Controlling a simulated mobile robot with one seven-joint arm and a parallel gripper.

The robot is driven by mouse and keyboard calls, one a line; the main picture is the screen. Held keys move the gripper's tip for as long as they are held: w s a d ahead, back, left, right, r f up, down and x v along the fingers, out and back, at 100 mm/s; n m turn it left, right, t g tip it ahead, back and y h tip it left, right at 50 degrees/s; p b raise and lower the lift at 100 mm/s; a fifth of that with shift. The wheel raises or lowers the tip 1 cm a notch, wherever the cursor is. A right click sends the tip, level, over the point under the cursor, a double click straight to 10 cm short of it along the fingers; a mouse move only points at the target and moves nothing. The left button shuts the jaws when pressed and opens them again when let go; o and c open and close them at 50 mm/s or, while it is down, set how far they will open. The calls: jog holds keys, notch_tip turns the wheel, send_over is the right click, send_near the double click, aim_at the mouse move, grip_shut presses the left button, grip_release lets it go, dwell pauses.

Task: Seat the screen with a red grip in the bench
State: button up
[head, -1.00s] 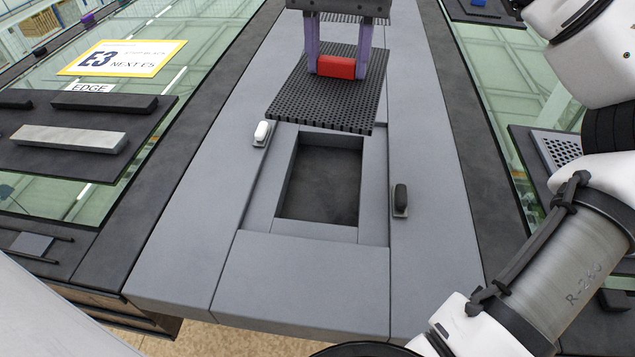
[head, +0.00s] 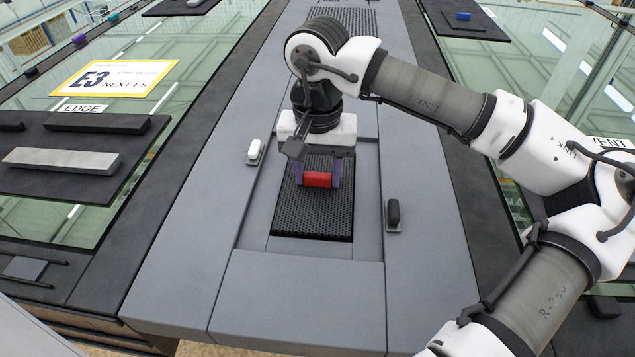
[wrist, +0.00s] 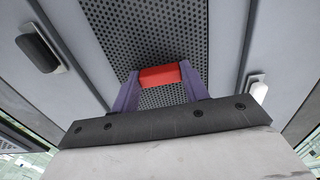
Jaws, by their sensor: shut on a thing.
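The screen (head: 312,215) is a dark perforated panel with a red grip (head: 318,180) on top. My gripper (head: 318,173) is shut on the red grip, a purple finger at each end. The screen lies flat over the rectangular opening in the grey bench (head: 300,295) and covers most of it. I cannot tell whether it rests in the opening or hovers just above. In the wrist view the red grip (wrist: 160,76) sits between the purple fingers, with the perforated screen (wrist: 125,35) below. My gripper hides the screen's far edge in the head view.
A white latch (head: 255,152) stands left of the opening and a black latch (head: 393,214) right of it. Another perforated panel (head: 345,18) lies farther back on the bench. A dark tray (head: 60,180) with a grey bar (head: 62,160) is at left. The bench front is clear.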

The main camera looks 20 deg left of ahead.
aim_at(317, 175)
jog(key=shift+f, duration=1.75)
jog(key=shift+f, duration=0.2)
jog(key=o, duration=1)
jog(key=shift+r, duration=0.1)
notch_tip(317, 175, up, 12)
jog(key=shift+r+b, duration=0.1)
jog(key=shift+b, duration=0.55)
